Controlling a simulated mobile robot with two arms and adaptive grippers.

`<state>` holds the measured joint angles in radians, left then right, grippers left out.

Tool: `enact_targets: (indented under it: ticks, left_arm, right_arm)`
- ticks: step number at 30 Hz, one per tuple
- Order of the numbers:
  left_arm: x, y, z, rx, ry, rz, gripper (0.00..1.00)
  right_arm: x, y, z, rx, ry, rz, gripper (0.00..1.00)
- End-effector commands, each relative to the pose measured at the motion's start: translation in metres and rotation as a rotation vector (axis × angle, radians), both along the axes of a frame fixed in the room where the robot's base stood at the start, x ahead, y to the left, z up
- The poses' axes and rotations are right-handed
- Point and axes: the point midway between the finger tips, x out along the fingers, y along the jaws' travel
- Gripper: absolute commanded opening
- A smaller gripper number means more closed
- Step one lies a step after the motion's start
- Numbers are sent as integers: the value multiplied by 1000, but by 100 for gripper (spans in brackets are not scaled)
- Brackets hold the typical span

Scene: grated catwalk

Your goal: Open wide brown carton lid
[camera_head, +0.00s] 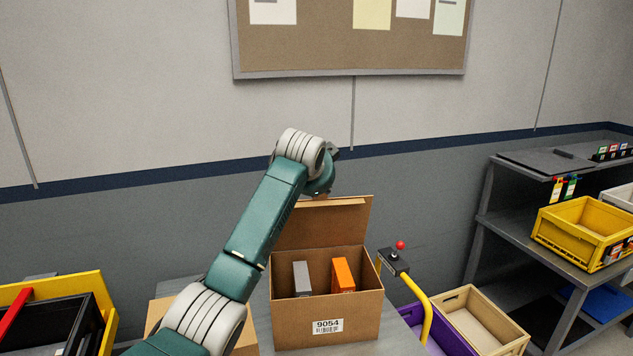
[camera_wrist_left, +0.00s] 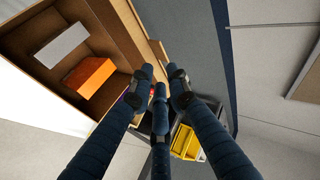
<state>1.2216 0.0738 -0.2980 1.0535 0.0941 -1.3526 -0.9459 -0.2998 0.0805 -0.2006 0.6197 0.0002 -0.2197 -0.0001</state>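The wide brown carton (camera_head: 300,320), labelled 9054, stands on a grey surface in the head view. Its lid (camera_head: 325,225) is raised and stands up at the back of the box. A grey box (camera_head: 301,278) and an orange box (camera_head: 343,275) lie inside; the wrist view shows the grey one (camera_wrist_left: 62,46) and the orange one (camera_wrist_left: 90,77). My left arm reaches over to the lid's top edge, and its gripper is hidden behind the lid there. In the wrist view the left gripper's dark fingers (camera_wrist_left: 161,76) converge near the cardboard edge; contact is unclear. My right gripper is out of view.
A yellow-handled lever with a red knob (camera_head: 400,245) stands close right of the carton. A wooden crate (camera_head: 478,318) and a purple bin (camera_head: 440,343) are beyond it. A shelf with a yellow crate (camera_head: 585,228) is at right. A black bin (camera_head: 60,325) is at left.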

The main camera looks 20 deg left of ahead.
Motion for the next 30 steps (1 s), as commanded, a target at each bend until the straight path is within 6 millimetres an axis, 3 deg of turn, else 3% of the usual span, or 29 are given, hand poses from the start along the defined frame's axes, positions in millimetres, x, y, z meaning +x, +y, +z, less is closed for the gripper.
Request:
enact_targets:
  ticks: [10,23,25,28,30]
  left_arm:
    - [-49,-4,40,0,-4,-1,16]
    - [-59,-5,47,-1,-1,0,16]
    - [-59,-5,44,1,-3,2,2]
    - [-55,-3,23,18,-34,30,0]
    - [-52,-1,-3,48,-89,72,0]
  right_arm:
    - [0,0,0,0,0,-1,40]
    - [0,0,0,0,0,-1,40]
    - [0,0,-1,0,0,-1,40]
    - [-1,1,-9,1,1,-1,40]
    - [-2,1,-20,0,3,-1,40]
